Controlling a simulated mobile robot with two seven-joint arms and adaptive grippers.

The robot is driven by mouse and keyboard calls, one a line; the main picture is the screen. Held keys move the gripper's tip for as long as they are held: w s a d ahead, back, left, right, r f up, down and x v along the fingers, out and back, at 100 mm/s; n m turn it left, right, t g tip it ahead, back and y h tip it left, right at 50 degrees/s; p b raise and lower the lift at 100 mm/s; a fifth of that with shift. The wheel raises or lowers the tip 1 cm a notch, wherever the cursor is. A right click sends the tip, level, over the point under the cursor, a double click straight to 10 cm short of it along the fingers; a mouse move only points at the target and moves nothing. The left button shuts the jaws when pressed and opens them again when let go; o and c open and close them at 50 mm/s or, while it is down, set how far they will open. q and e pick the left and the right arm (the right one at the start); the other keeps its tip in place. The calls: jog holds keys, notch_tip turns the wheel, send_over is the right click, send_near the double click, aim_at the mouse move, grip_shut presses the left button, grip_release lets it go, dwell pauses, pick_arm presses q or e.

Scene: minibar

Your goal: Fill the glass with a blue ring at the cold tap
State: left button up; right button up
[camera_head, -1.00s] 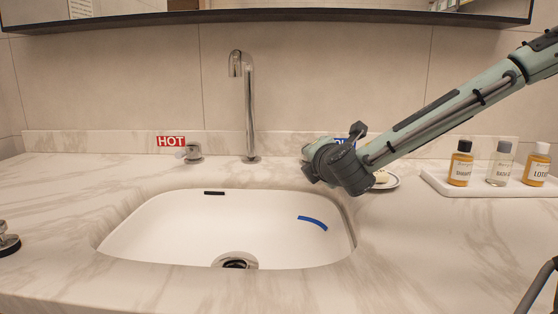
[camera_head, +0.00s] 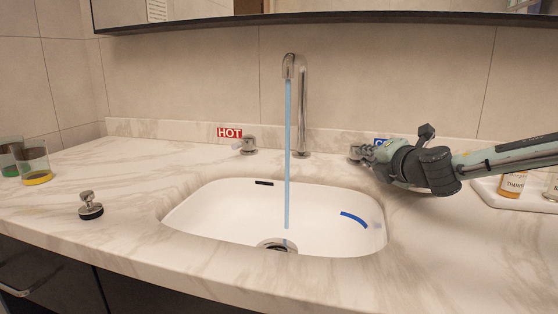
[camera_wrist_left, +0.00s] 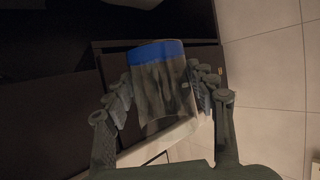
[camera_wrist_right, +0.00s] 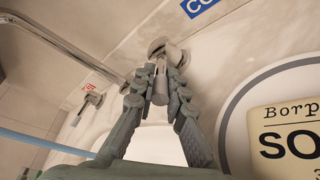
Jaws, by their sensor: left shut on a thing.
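The glass with a blue ring (camera_wrist_left: 158,90) shows in the left wrist view, clear with a blue band at its end. My left gripper (camera_wrist_left: 165,88) is shut on it, one finger on each side. It is out of the head view. My right gripper (camera_head: 366,153) is at the cold tap handle, low beside the blue sign. In the right wrist view its fingers close around the metal cold tap handle (camera_wrist_right: 160,82). A blue stream of water (camera_head: 288,150) falls from the spout (camera_head: 289,66) into the basin (camera_head: 225,215), near the drain.
The hot tap (camera_head: 247,145) stands left of the spout by a red sign. A metal knob-topped piece (camera_head: 90,207) stands on the left counter. A glass with a yellow ring (camera_head: 36,165) and a green-ringed one stand at far left. Bottles on a tray (camera_head: 490,192) are right.

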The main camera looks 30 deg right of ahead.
jog(key=o, duration=0.5)
jog(key=shift+c, duration=0.2)
jog(key=v, duration=1.1)
jog(key=shift+r, duration=0.2)
jog(key=shift+s+a, duration=0.1)
jog(key=shift+s, duration=0.35)
